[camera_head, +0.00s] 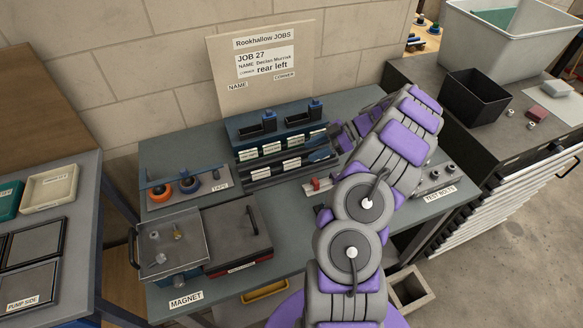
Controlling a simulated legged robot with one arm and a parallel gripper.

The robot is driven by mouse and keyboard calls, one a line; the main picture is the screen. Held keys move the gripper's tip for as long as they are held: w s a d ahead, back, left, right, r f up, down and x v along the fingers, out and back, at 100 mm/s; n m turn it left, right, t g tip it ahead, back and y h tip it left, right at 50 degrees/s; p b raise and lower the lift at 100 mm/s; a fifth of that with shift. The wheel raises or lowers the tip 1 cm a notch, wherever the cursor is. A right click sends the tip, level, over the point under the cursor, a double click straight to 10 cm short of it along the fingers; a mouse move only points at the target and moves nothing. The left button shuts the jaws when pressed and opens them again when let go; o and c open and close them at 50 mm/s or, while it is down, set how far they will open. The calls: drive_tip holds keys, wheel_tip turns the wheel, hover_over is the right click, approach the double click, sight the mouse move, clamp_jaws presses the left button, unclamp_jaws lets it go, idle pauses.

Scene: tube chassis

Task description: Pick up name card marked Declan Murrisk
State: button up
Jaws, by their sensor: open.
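Several small white name cards stand in two rows of a dark rack on the grey-green bench. One is in the upper row (250,154), another in the lower row (291,163). Their print is too small to read, so I cannot tell which is marked Declan Murrisk. My gripper (322,153) is open at the right end of the rack, near the rightmost cards. My own arm partly hides it, and I see nothing held. The job board (265,60) behind reads JOB 27, name Declan Murrisk, corner rear left, above "NAME" and "CORNER" labels.
A blue block with black holders (268,124) stands behind the cards. A tape tray (187,187) is left. A red piece (315,184) and bolt tray (435,178) are right.

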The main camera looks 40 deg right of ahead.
sight(299, 159)
drive_tip(key=shift+w+a+f, duration=0.5)
drive_tip(key=shift+a+f, duration=0.3)
drive_tip(key=shift+f, duration=0.05)
drive_tip(key=shift+b+x, duration=0.45)
drive_tip(key=shift+x, duration=1.5)
drive_tip(key=shift+d+r, duration=0.15)
drive_tip(key=c, duration=0.5)
clamp_jaws()
